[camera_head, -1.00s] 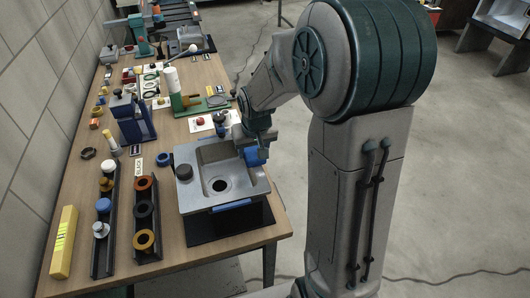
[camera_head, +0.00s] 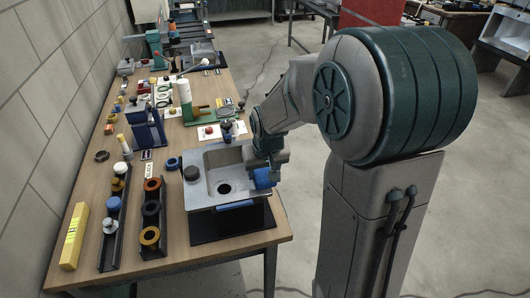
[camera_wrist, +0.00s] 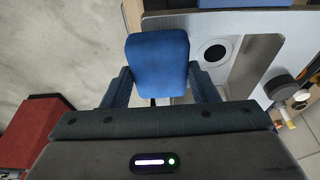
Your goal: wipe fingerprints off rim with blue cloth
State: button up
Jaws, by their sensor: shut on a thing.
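The grey sink (camera_head: 236,187) sits at the front right of the table, with a dark round drain in its basin. My gripper (camera_head: 262,168) is at the sink's right rim. It is shut on the blue cloth (camera_wrist: 157,61), a folded pad between the two fingers in the wrist view. The cloth also shows in the head view (camera_head: 263,179), low at the right side of the basin. In the wrist view the sink (camera_wrist: 262,27) lies beyond and right of the cloth. I cannot tell whether the cloth touches the rim. No fingerprints can be made out.
A blue strip (camera_head: 235,205) lies along the sink's front edge. Two dark racks (camera_head: 114,232) with coloured rings and a yellow box (camera_head: 75,236) stand left.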

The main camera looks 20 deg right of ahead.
jog(key=r, duration=0.1)
jog(key=r+p, duration=0.1)
jog(key=r, duration=0.1)
jog(key=shift+w+d+p, duration=0.2)
jog(key=shift+p, duration=0.1)
jog(key=shift+r+p, duration=1.15)
jog(key=shift+r, duration=0.7)
